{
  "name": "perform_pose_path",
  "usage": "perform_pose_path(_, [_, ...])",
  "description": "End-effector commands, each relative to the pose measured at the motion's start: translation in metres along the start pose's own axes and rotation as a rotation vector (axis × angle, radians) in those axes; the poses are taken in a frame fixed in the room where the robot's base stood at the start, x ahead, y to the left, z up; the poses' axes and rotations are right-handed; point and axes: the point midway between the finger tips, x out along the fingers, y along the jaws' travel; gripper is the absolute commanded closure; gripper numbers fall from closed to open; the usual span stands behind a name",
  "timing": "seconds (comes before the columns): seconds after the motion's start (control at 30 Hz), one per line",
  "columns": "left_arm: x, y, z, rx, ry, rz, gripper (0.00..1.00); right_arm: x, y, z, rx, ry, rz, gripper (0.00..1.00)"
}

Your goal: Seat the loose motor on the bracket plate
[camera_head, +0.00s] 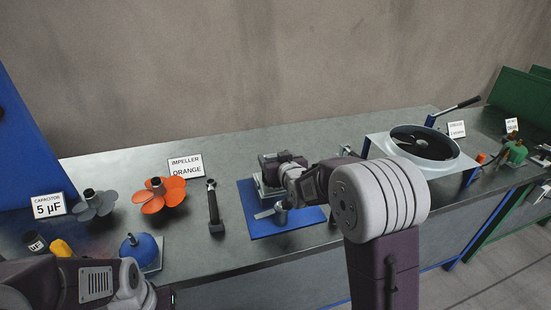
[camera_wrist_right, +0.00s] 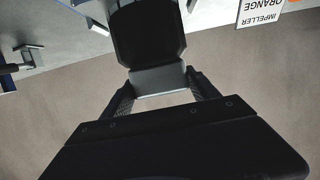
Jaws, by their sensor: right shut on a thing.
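My right gripper (camera_head: 280,160) is over the blue mat (camera_head: 308,216) in the middle of the bench. In the right wrist view its fingers (camera_wrist_right: 161,92) are shut on a dark, rounded body with a pale grey block at its near end, which I take for the loose motor (camera_wrist_right: 146,35). In the head view the gripper and wrist largely hide what is held. A light grey flat piece (camera_head: 265,214), perhaps part of the bracket plate, and a small grey cylinder (camera_head: 282,216) show below the gripper. Whether the motor touches the plate is hidden. My left arm shows at lower left, without its gripper.
An orange impeller (camera_head: 152,203), a grey impeller (camera_head: 84,210) and a black-handled tool (camera_head: 213,207) lie to the left. A blue domed part (camera_head: 139,247) stands near the front edge. A round fan housing (camera_head: 457,162) stands to the right.

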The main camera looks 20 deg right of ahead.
Motion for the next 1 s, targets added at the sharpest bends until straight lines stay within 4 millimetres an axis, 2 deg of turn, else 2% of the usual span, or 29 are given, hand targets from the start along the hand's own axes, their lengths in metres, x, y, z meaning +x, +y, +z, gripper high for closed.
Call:
perform_pose_path(0.7, [0.0024, 0.0, 0.0002, 0.0, 0.0, 0.0, 0.64, -0.0004, -0.0001, -0.0027, 0.001, 0.006, 0.0, 1.0])
perform_pose_path(0.73, [0.0024, 0.0, 0.0002, 0.0, 0.0, 0.0, 0.64, -0.0004, -0.0001, -0.0026, 0.001, 0.006, 0.0, 0.23])
perform_pose_path(0.8, [0.0024, 0.0, 0.0003, 0.0, 0.0, 0.0, 0.64, -0.0004, 0.0, -0.0021, 0.001, 0.005, 0.0, 0.06])
perform_pose_path(1.0, [0.0025, -0.0001, 0.0003, 0.0, 0.0, 0.0, 0.64, -0.0002, 0.0, -0.0007, 0.001, 0.002, 0.0, 0.06])
